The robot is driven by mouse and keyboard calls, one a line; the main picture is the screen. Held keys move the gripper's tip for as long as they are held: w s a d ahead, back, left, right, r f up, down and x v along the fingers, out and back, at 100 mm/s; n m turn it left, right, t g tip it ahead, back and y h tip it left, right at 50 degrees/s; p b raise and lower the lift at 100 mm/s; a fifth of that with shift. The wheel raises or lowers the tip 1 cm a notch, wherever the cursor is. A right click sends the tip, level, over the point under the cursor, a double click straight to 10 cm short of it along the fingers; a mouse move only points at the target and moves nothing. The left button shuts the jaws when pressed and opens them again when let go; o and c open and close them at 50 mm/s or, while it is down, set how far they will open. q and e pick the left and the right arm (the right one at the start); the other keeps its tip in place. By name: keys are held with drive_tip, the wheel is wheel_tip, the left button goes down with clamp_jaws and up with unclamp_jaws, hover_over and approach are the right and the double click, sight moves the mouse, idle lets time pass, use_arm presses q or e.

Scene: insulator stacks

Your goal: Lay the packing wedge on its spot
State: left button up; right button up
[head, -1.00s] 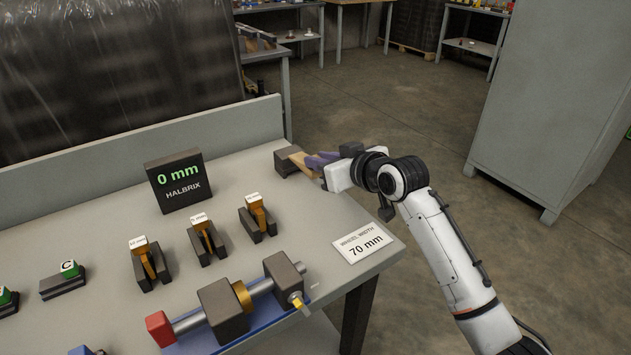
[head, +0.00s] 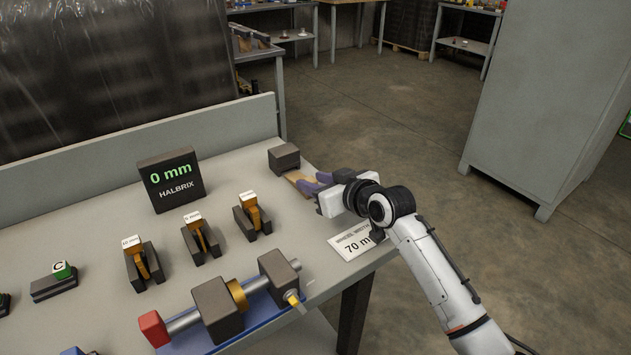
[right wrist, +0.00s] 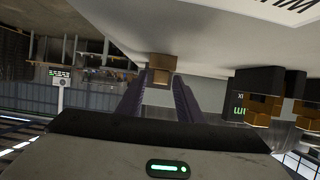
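The packing wedge looks to be the tan wooden piece (head: 297,181) at the table's right end, just in front of a dark block (head: 284,158). My right gripper (head: 311,186) has its purple fingers on either side of it and appears shut on it, low over the tabletop. In the right wrist view the tan end of the wedge (right wrist: 162,62) shows between the tips of the purple fingers (right wrist: 162,84). I cannot tell whether the wedge touches the table. No marked spot for it is plain to see. My left gripper is not in view.
A white 70 mm card (head: 352,241) lies under my right wrist. A shaft with dark blocks (head: 217,309) sits on a blue base in front. Several dark holders with orange pieces (head: 251,215) stand mid-table. A display (head: 171,180) reads 0 mm.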

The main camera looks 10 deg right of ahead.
drive_tip(key=shift+r, duration=0.15)
drive_tip(key=shift+s+d+r, duration=0.1)
drive_tip(key=shift+s+r, duration=0.05)
drive_tip(key=p+v, duration=0.1)
drive_tip(key=v, duration=0.9)
drive_tip(key=shift+s+d, duration=0.15)
drive_tip(key=shift+s+d+r, duration=0.15)
drive_tip(key=shift+s+r, duration=0.15)
drive_tip(key=shift+s, duration=0.25)
